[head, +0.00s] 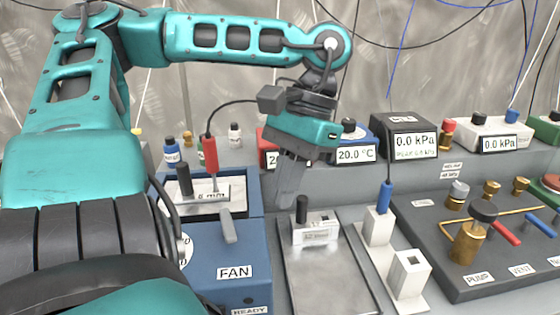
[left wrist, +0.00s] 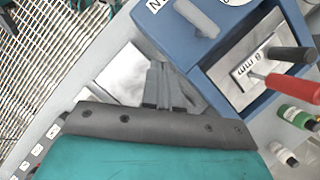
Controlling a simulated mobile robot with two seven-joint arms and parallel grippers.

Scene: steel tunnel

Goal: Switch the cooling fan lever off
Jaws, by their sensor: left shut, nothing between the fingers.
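The blue fan box (head: 218,275) stands left of centre in the head view, with a FAN label (head: 235,272) on it. Its grey lever (head: 228,226) sticks up above the label, tilted slightly left. The lever also shows at the top of the left wrist view (left wrist: 197,18), apart from my fingers. My left gripper (head: 285,203) is shut and empty, pointing down. My own arm hides the left part of the box. My right gripper is not in view.
To the right are a metal tray (head: 330,275) with a small block (head: 315,229), white sockets (head: 407,274) and a pump panel (head: 475,270). Meters line the back.

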